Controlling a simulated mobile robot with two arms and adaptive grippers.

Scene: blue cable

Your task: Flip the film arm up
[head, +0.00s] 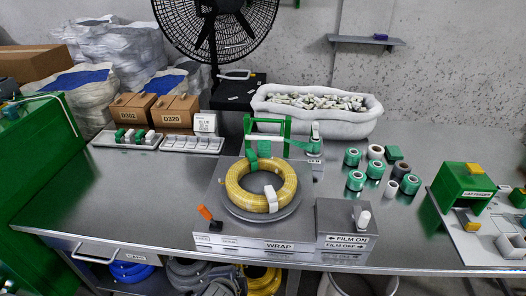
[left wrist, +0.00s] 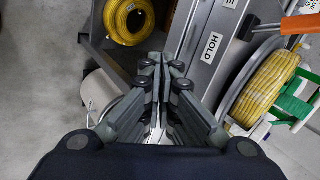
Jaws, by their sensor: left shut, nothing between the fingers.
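The wrap station (head: 225,222) stands on the metal table with a yellow coil (head: 243,200) on its round grey turntable. A white wrap or tag sits on the coil's right side and a green piece at its top. A green frame (head: 287,128) stands upright behind the coil, with a green film piece (head: 300,145) stretching right to a post. I cannot tell which part is the film arm. The coil (left wrist: 262,88) and green frame (left wrist: 296,106) also show at the right of the left wrist view. My left gripper (left wrist: 162,64) is shut and empty, apart from them. My right gripper is not in view.
A grey box with a white lever (head: 362,216) and FILM ON/OFF labels is at the front right. An orange handle (head: 205,212) stands at the station's left. Green rolls (head: 356,180) stand to the right.

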